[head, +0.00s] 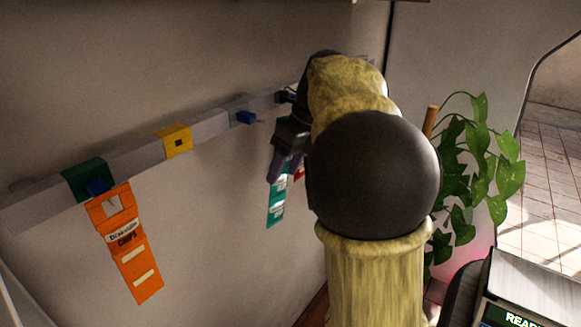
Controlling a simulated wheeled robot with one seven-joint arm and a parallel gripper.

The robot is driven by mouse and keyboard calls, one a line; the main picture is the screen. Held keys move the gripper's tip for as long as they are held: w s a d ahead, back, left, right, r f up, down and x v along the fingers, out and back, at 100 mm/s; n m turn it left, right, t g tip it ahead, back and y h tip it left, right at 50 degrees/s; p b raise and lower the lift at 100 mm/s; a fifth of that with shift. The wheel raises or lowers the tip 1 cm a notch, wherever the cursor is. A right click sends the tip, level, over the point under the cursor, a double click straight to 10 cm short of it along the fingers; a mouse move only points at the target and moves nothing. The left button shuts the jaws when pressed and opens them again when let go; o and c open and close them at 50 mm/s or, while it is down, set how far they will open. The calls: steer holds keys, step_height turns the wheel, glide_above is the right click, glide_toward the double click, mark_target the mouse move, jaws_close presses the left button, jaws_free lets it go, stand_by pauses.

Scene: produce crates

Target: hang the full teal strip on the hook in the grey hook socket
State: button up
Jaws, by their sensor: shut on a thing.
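The teal strip (276,206) hangs down below my gripper (284,160), which appears shut on its upper part. My arm and gripper hide the strip's top. The grey hook socket (236,105) sits on the wall rail, with a blue hook (246,117) sticking out and nothing hanging on it. My gripper is to the right of this hook and a little lower in the picture, and the strip is apart from the hook.
An orange chips strip (125,246) hangs at the green socket (88,178). The yellow socket (175,139) shows a dark hole and no hook. Something red (299,173) shows partly beside my gripper. A leafy plant (468,170) stands at the right. The rail (40,209) runs along the wall.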

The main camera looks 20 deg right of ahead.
steer(key=w+a+f+p, duration=0.1)
steer(key=w+a+p, duration=0.1)
steer(key=w+a, duration=0.2)
steer(key=shift+w+f, duration=0.2)
steer(key=shift+w, duration=0.6)
stand_by(0.5)
steer(key=shift+a, duration=0.15)
stand_by(0.4)
steer(key=o, duration=1.1)
